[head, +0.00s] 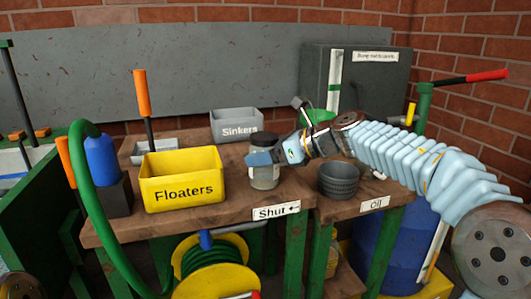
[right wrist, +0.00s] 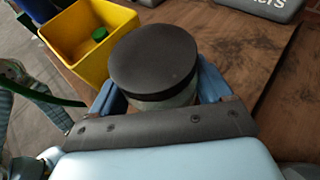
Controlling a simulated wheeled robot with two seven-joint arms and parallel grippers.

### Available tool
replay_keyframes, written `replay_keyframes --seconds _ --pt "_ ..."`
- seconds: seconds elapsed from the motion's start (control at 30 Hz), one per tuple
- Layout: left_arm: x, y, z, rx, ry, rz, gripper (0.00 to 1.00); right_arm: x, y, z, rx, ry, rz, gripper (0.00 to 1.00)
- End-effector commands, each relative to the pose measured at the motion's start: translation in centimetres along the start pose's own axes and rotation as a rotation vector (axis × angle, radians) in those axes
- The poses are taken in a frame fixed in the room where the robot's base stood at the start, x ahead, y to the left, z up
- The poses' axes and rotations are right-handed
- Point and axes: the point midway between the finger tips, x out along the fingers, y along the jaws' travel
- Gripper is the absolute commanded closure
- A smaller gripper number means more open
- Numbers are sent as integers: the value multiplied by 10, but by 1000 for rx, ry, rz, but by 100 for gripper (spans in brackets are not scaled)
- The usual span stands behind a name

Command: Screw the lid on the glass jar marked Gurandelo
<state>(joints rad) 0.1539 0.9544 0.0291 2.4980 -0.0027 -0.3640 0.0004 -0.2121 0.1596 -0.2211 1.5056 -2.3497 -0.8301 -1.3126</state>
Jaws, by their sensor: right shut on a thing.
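The glass jar (head: 265,179) stands upright on the wooden bench, between the yellow and grey bins and the dark pot. A dark round lid (head: 264,137) sits on its top; whether it is threaded down I cannot tell. No name can be read on the jar. My right gripper (head: 264,158) is shut on the jar from the right, below the lid. In the right wrist view the lid (right wrist: 153,55) lies flat over the glass (right wrist: 168,100), with one blue finger on each side. My left gripper is not in view.
A yellow "Floaters" bin (head: 183,191) is close left of the jar; a green piece (right wrist: 99,34) lies in it. A grey "Sinkers" bin (head: 237,124) stands behind. A dark ribbed pot (head: 338,181) is to the right. A green hose (head: 80,200) arches at far left.

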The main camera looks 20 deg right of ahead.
Motion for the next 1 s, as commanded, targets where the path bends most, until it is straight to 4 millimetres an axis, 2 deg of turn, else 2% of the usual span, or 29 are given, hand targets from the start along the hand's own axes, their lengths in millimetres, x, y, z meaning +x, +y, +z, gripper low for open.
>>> replay_keyframes --seconds 0.03,0.17,0.47,0.57,0.9,1.0 --pt "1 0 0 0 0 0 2 0 0 -1 0 0 0 19" --pt "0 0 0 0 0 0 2 0 0 -1 0 0 0 0" --pt "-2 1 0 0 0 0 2 -2 0 4 -1 0 -1 0" --pt "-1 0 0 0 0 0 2 -15 0 3 -1 -2 -2 0" --pt "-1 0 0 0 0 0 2 -86 -1 2 0 -2 -3 0" --pt "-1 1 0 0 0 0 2 -102 0 2 0 -1 -2 0"
